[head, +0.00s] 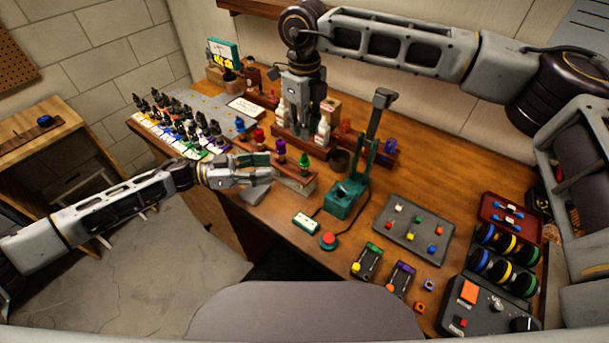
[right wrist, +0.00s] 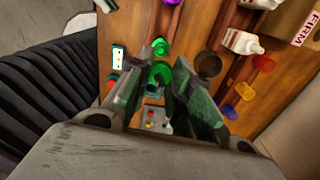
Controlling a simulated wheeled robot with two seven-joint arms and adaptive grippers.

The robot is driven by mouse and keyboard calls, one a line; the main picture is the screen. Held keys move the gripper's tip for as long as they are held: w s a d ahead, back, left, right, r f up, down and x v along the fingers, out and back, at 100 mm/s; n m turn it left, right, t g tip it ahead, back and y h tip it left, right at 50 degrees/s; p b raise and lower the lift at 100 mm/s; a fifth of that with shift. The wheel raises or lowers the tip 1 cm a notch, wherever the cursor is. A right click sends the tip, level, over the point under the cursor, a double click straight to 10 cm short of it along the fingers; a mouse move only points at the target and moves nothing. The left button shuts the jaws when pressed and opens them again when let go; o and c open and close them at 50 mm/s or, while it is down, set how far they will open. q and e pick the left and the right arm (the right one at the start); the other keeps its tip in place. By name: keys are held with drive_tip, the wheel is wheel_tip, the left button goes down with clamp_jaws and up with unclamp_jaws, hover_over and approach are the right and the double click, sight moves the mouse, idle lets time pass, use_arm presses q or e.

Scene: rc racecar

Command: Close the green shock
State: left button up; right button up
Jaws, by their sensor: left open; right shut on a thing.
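The green shock (head: 304,163) stands upright in the wooden stand at the front of the bench, beside a purple shock (head: 280,150). In the right wrist view, its green top (right wrist: 162,45) shows just beyond my fingertips. My right gripper (head: 298,128) points down above and behind the stand. It is shut on a green part (right wrist: 160,73), seen between its fingers in the right wrist view; its exact shape is unclear, and the head view hides it. My left gripper (head: 273,168) is open at the stand's left side, close to the purple and green shocks.
A teal press (head: 343,198) stands right of the stand. White bottles (head: 323,130) and a dark ring (head: 340,160) sit behind it. A red button (head: 328,239) lies in front, with a grey parts tray (head: 405,245) to the right. Several small bottles crowd the left.

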sight(305, 164)
use_arm(q)
drive_tip(key=shift+w+d+f, duration=0.1)
drive_tip(key=shift+w+d, duration=0.25)
drive_tip(key=shift+d, duration=1.6)
drive_tip(key=shift+w+d+f, duration=0.15)
drive_tip(key=shift+w+d, duration=0.15)
drive_tip(key=shift+d, duration=1.7)
drive_tip(key=shift+w+d+f, duration=0.1)
drive_tip(key=shift+w+d, duration=0.25)
drive_tip(key=shift+d, duration=1.6)
clamp_jaws()
